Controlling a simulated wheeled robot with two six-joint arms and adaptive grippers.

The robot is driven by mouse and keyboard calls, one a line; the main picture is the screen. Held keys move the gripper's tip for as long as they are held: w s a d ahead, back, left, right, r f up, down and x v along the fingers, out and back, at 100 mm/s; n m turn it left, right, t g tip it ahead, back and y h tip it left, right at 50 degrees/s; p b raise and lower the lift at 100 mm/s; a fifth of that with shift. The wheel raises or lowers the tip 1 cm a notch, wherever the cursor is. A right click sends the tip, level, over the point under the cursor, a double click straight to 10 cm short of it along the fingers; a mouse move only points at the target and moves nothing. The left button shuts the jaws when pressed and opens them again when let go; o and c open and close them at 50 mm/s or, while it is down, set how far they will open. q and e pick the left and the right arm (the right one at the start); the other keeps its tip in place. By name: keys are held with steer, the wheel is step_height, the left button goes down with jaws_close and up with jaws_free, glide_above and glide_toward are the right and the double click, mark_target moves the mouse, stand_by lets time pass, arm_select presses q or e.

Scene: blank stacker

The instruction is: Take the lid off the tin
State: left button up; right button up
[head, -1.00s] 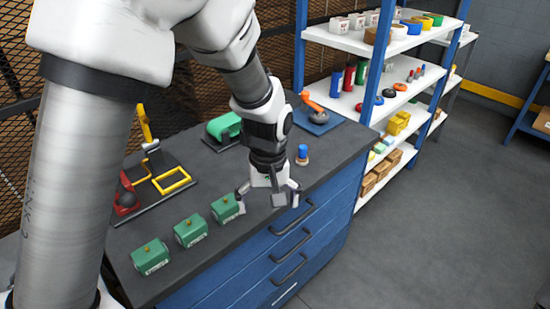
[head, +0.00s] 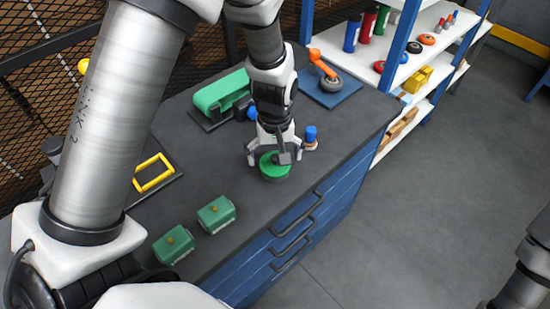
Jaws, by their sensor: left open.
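A round green tin (head: 275,177) stands on the dark worktop, with a brighter green top that looks like its lid (head: 267,166). My left gripper (head: 272,158) is over the tin, pointing down, with its fingers spread around the top. The fingers and palm hide much of the lid, and I cannot tell whether they touch it. My right gripper is out of view.
Two green boxes (head: 175,243) (head: 216,213) sit on the worktop (head: 225,175) to the left. A blue-topped peg (head: 311,134) stands close behind the tin. A green roller device (head: 222,92), a blue plate (head: 329,90) and a yellow frame (head: 153,172) are further off.

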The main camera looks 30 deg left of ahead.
arm_select(q)
steer(key=shift+f, duration=0.1)
steer(key=shift+s+d+r, duration=0.1)
steer(key=shift+s+r, duration=0.1)
steer(key=c, duration=1.2)
steer(key=shift+s, duration=0.1)
steer(key=shift+c, duration=0.7)
